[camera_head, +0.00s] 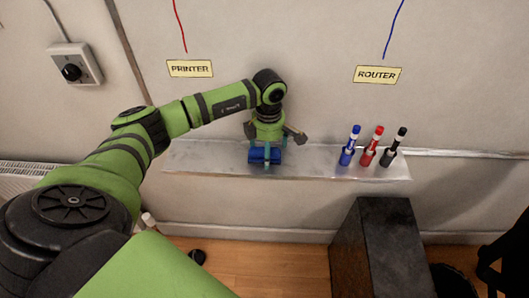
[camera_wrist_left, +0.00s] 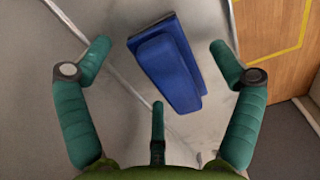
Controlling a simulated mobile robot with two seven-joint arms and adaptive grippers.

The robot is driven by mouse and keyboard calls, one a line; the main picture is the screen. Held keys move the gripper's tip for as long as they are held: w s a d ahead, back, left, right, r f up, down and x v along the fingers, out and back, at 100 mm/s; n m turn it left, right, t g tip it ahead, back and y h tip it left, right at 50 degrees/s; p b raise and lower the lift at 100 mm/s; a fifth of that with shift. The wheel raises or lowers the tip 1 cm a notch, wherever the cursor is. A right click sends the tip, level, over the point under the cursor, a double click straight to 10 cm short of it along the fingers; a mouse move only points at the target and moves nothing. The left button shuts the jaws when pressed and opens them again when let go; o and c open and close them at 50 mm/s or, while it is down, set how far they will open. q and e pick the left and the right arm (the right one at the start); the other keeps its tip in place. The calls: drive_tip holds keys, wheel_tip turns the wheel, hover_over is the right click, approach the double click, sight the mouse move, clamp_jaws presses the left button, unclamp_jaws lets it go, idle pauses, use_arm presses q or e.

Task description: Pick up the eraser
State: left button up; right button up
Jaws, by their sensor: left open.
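The blue eraser (camera_head: 257,157) lies on the grey shelf (camera_head: 215,158), left of its middle. My left gripper (camera_head: 267,146) is right over it in the head view, with its fingers reaching down around it. In the left wrist view the eraser (camera_wrist_left: 170,68) sits between the spread green fingers, tilted in the picture. The two side fingers stand apart from it with gaps, and a third finger points at it from below. The gripper is open and holds nothing. My right gripper is in neither view.
Blue (camera_head: 349,146), red (camera_head: 372,146) and black (camera_head: 393,147) markers stand on the right part of the shelf. PRINTER (camera_head: 190,68) and ROUTER (camera_head: 378,75) labels are on the wall. A dark box (camera_head: 375,245) stands below the shelf.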

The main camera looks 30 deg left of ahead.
sight(272, 149)
use_arm(q)
drive_tip(key=c, duration=1.2)
drive_tip(key=shift+c, duration=0.2)
drive_tip(key=shift+r, duration=0.15)
drive_tip(key=shift+r+b, duration=0.25)
drive_tip(key=shift+b, duration=0.05)
drive_tip(key=r+b, duration=0.1)
drive_tip(key=d+r+b, duration=0.1)
drive_tip(key=r, duration=0.1)
drive_tip(key=shift+w+d+r, duration=0.1)
drive_tip(key=shift+d+r, duration=0.05)
drive_tip(key=shift+r, duration=0.15)
drive_tip(key=d+r+b, duration=0.3)
drive_tip(key=d+r, duration=0.3)
drive_tip(key=d, duration=0.4)
drive_tip(key=shift+d+r, duration=0.25)
drive_tip(key=shift+r, duration=0.1)
drive_tip(key=shift+w, duration=0.1)
